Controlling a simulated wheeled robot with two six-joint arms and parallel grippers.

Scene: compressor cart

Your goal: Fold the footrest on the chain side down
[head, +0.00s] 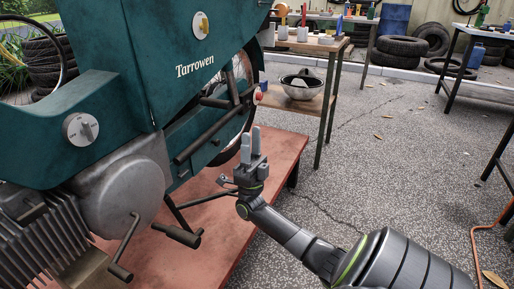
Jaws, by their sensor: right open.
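A dark green moped marked "Tarrowen" (125,55) stands on a red bench (232,215). A dark cylindrical bar (203,137) slants up to the right along its lower rear side, beside dark bracket parts; it may be a footrest, but I cannot tell for certain. A dark peg (178,235) sticks out lower down, and a crank-like lever (121,268) hangs to its left. My right gripper (251,140) points up, open and empty, to the right of the slanted bar and apart from it. My left gripper is out of view.
A round grey engine cover (125,195) and cooling fins (35,240) are at lower left. A wooden side table (325,105) with a metal bowl (301,88) stands behind my right gripper. Open asphalt (400,150) lies to the right; an orange hose (478,240) runs at the edge.

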